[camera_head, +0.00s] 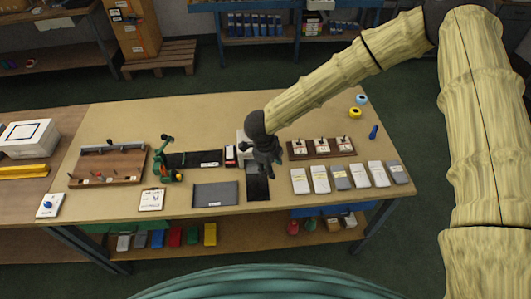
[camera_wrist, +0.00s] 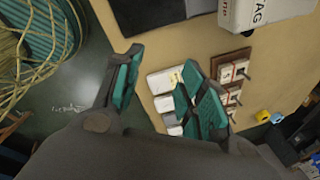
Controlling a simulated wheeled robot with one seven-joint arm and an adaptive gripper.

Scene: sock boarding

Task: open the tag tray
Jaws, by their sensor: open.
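A pale box (camera_wrist: 262,12) with dark lettering that includes "TAG" is at the top right of the wrist view, cut off by the frame edge. It appears to be the pale box (camera_head: 243,137) in the head view, partly hidden behind my gripper. I cannot tell which part of it is the tray or whether it is open. My gripper (camera_head: 268,172) is over the middle of the table. In the wrist view my gripper (camera_wrist: 165,90) shows its teal finger pads spread apart with nothing between them. It is apart from the lettered box.
Several pale packs (camera_head: 320,179) lie right of my gripper, before a wooden rack (camera_head: 320,154) with cards. A dark mat (camera_head: 215,194) and clipboard (camera_head: 151,200) lie left. A green device (camera_head: 165,160) and wooden board (camera_head: 125,164) stand farther left. The table's front (camera_head: 290,208) has bare patches.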

